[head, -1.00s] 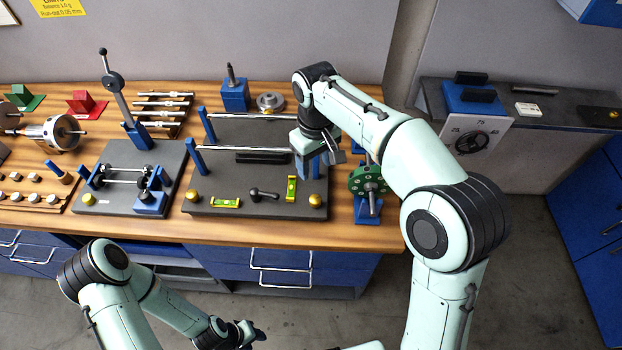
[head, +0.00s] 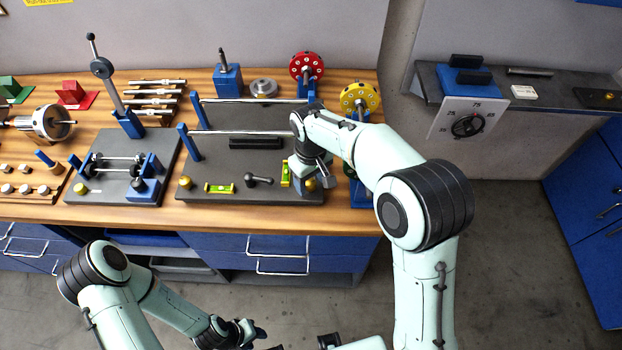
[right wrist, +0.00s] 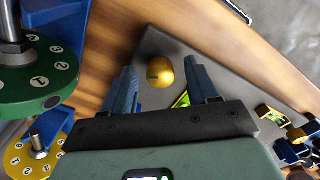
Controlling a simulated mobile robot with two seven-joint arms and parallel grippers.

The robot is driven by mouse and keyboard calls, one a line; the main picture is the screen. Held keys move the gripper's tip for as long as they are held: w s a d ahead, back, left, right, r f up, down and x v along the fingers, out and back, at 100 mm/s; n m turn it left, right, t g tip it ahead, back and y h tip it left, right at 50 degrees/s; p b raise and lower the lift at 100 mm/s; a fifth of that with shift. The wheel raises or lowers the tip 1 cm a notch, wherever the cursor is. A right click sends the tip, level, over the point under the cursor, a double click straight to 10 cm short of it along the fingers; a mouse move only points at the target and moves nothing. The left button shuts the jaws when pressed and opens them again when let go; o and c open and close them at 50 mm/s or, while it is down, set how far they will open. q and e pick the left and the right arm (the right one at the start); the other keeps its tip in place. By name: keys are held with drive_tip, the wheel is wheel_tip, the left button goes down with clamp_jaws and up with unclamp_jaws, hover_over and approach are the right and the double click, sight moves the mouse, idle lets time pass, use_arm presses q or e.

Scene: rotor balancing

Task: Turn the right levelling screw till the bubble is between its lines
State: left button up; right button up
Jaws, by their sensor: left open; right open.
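The right levelling screw (head: 310,184) is a gold knob at the front right corner of the dark base plate (head: 240,168). It also shows in the right wrist view (right wrist: 160,71), between the two blue fingers. My right gripper (head: 320,176) is open and above the screw; I cannot tell whether the fingertips reach down around it. A yellow-green level (head: 286,173) beside the screw is partly visible; its bubble is too small to read. Another level (head: 220,188) lies along the front edge near the left gold screw (head: 185,182). My left gripper (head: 245,334) is open and empty, in front of the bench.
A green numbered disc (right wrist: 38,75) stands close to my right gripper. Yellow (head: 360,97) and red (head: 306,66) discs stand behind on stands. A black lever (head: 258,180) lies between the levels. The floor before the bench is clear.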

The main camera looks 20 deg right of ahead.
drive_tip(key=shift+c, duration=0.2)
drive_tip(key=c, duration=1)
use_arm(q)
drive_tip(key=shift+w+r, duration=0.1)
use_arm(e)
drive_tip(key=n+p, duration=0.1)
drive_tip(key=n, duration=0.2)
drive_tip(key=shift+d+r+n, duration=0.1)
drive_tip(key=shift+n, duration=0.2)
drive_tip(key=n+p, duration=0.1)
drive_tip(key=n, duration=0.2)
drive_tip(key=shift+w+n, duration=0.1)
drive_tip(key=shift+n, duration=0.2)
drive_tip(key=n+p, duration=0.1)
drive_tip(key=n, duration=0.2)
drive_tip(key=shift+w, duration=0.1)
use_arm(q)
drive_tip(key=w+r, duration=0.5)
drive_tip(key=shift+t+p, duration=0.4)
drive_tip(key=shift+p, duration=0.05)
use_arm(e)
drive_tip(key=shift+n, duration=1.7)
use_arm(q)
drive_tip(key=shift+w, duration=0.1)
